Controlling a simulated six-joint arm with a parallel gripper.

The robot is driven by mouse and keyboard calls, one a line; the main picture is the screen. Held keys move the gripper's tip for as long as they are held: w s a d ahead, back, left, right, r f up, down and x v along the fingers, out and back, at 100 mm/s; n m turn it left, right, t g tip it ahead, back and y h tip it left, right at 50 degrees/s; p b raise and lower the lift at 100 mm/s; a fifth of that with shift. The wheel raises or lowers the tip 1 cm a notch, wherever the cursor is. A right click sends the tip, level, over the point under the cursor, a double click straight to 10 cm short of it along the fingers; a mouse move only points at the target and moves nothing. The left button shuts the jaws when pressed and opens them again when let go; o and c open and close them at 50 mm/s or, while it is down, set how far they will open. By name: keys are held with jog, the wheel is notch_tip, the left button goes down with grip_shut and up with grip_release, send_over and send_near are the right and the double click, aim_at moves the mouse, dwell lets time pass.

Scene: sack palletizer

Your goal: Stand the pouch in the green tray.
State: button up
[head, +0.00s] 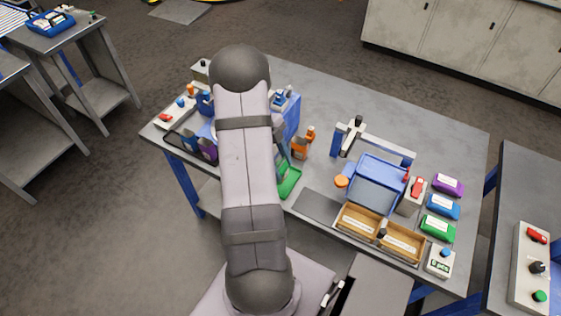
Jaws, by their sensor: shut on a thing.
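The green tray (290,181) lies near the front edge of the table. Its left part is hidden behind my arm. A narrow grey-teal shape (283,150) shows just behind the tray, at the right side of my arm. I cannot tell whether it is the pouch, or whether it touches the tray. My arm covers the middle left of the table, and my gripper is hidden behind it. A blue pack and a purple pack (208,150) stand to the left of my arm; I cannot tell whether either is the pouch.
An orange bottle (300,146) and a blue box (291,118) stand close behind the tray. A dark flat plate (316,206), wooden bins (357,220) and a blue bin (380,170) lie to its right.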

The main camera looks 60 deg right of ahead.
jog(key=shift+f+b, duration=1.8)
jog(key=shift+f, duration=0.45)
jog(key=shift+f+b, duration=0.15)
jog(key=shift+b, duration=0.15)
jog(key=o, duration=1.1)
jog(key=shift+o, duration=0.2)
jog(key=shift+r+p, duration=2.35)
jog(key=shift+r, duration=1.7)
